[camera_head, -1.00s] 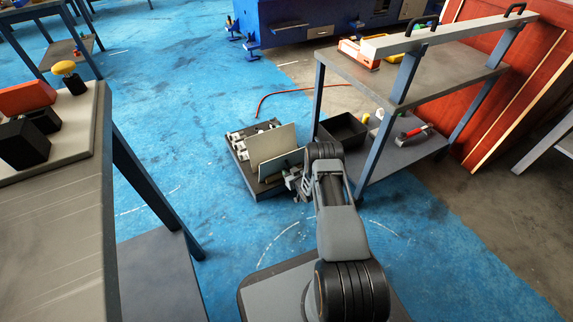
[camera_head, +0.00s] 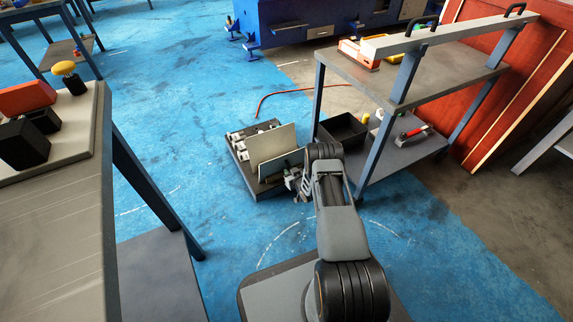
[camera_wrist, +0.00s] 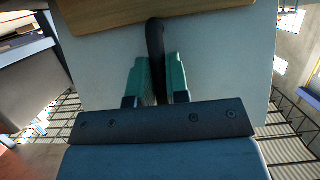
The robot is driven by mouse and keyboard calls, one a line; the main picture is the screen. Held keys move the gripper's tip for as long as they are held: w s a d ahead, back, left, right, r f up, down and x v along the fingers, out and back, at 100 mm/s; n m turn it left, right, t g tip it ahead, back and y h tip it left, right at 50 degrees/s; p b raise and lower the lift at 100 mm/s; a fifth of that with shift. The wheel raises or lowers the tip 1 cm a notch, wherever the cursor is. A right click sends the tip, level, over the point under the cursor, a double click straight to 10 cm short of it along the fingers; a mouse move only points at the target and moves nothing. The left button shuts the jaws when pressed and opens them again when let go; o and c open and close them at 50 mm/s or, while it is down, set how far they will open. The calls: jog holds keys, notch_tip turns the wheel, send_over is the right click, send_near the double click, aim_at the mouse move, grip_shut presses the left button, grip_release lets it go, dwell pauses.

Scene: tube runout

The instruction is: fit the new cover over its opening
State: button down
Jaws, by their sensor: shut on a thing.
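My gripper (camera_wrist: 160,80) is shut on a black handle (camera_wrist: 155,45) that stands on a broad pale panel (camera_wrist: 215,60), which looks like the cover. In the head view my gripper (camera_head: 293,180) is low, at the right side of a dark open unit (camera_head: 242,170) on the blue floor. A cream panel (camera_head: 272,143) stands upright there, with a darker panel (camera_head: 281,165) close in front of it. I cannot tell which of these two is the held one. White fittings (camera_head: 238,139) show at the unit's back left. I cannot make out the opening.
A two-level bench (camera_head: 345,65) stands close on the right, with a black bin (camera_head: 342,130) and a red-handled tool (camera_head: 412,132) on its lower shelf. A grey table (camera_head: 55,230) fills the left. An orange hose (camera_head: 285,90) lies behind. Blue floor between is clear.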

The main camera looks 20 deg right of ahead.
aim_at(287, 158)
jog(key=shift+r, duration=0.2)
jog(key=shift+r+p, duration=2.85)
jog(key=shift+r, duration=1.05)
